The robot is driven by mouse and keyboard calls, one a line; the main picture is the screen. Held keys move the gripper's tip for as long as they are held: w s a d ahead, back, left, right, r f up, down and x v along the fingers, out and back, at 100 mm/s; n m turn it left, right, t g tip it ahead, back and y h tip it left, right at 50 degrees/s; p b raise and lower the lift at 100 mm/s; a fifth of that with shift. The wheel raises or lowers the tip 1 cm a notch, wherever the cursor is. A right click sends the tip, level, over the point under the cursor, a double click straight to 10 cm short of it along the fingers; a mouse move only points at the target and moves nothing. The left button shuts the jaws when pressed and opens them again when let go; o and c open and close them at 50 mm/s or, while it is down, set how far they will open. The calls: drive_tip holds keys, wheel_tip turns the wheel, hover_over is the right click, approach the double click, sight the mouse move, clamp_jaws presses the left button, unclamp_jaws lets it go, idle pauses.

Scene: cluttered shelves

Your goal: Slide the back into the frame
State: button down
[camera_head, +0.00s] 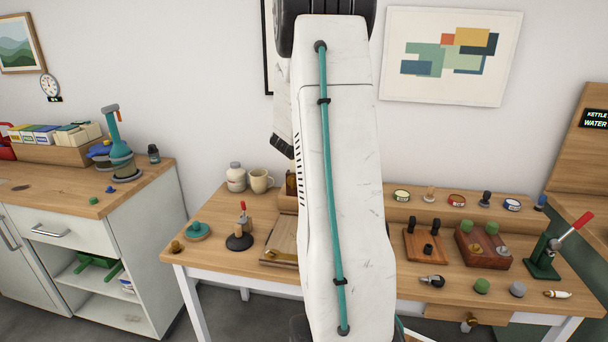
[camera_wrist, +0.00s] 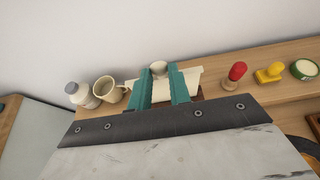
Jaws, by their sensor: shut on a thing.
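My gripper's teal fingers (camera_wrist: 161,90) show in the wrist view, one on each side of a pale cream piece. This piece (camera_wrist: 190,78), which looks like the back, spreads past both fingers and has a round cream part (camera_wrist: 159,68) at its middle. The fingers cover part of it. In the head view my white arm hides the gripper and the piece. A flat light-wood item (camera_head: 281,243) with raised edges lies on the table left of my arm and may be the frame; my arm partly covers it.
A cream mug (camera_head: 260,180) and white jar (camera_head: 236,177) stand at the table's back left. A joystick-like tool (camera_head: 240,236) stands in front of them. Stamps and tins line the rear ledge (camera_head: 420,213). Wooden blocks (camera_head: 484,246) and a green press (camera_head: 544,257) occupy the right.

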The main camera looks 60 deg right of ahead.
wheel_tip(320, 180, down, 8)
idle(3.5)
drive_tip(key=c, duration=1.2)
unclamp_jaws()
drive_tip(key=v, duration=0.7)
drive_tip(key=shift+a+r, duration=0.2)
drive_tip(key=shift+a, duration=0.15)
drive_tip(key=shift+s, duration=0.1)
